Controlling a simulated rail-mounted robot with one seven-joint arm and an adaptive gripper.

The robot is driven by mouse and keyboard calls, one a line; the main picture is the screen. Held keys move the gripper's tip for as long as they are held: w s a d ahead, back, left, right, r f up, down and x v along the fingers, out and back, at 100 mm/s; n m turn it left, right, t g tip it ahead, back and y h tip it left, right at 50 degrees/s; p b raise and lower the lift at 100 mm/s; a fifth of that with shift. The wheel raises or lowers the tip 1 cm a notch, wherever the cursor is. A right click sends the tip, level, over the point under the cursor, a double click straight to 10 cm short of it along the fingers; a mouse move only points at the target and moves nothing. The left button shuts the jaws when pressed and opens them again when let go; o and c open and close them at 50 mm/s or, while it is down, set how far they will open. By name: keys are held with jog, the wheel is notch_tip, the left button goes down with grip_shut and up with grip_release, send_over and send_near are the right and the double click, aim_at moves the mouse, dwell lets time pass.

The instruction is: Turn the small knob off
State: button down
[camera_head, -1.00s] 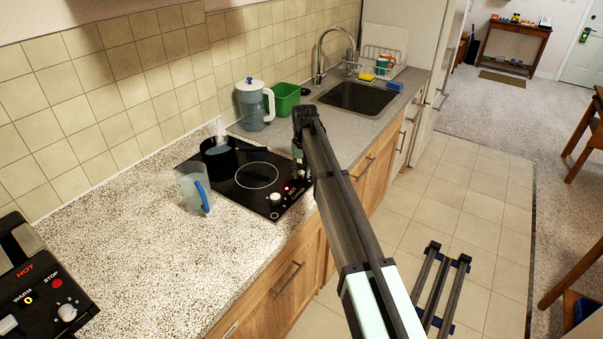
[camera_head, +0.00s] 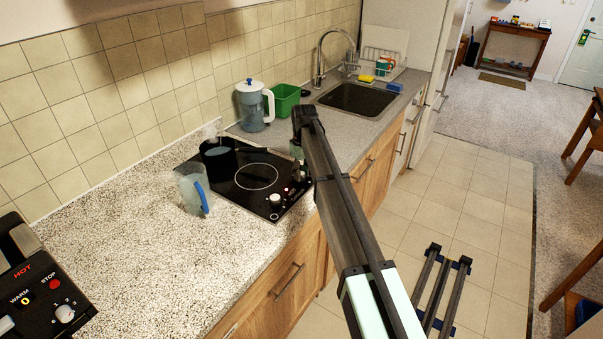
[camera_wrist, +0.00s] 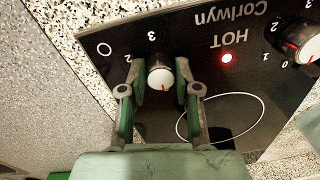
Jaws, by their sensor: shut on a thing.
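The black cooktop (camera_head: 243,196) is set in the counter, with a red light lit beside the word HOT. In the wrist view, a white-faced knob (camera_wrist: 160,78) with a red mark stands between the fingers of my gripper (camera_wrist: 160,75). The red mark points down in the picture, with 2 and 3 printed on the far side. A second knob (camera_wrist: 303,42) is at the right edge, away from the fingers; it shows as the near knob (camera_head: 275,200) in the head view. There, my gripper (camera_head: 298,152) hides the held knob.
A black pot (camera_head: 219,158) with steam above it is on the cooktop. A clear blue-handled cup (camera_head: 194,191) stands beside the cooktop. A pitcher (camera_head: 251,107), a green bin (camera_head: 285,98) and the sink (camera_head: 356,97) lie further back.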

aim_at(303, 173)
dwell(0.4)
jog(key=c, duration=0.8)
grip_release()
jog(key=r, duration=1.2)
jog(key=shift+w+d, duration=0.15)
jog(key=shift+w, duration=0.05)
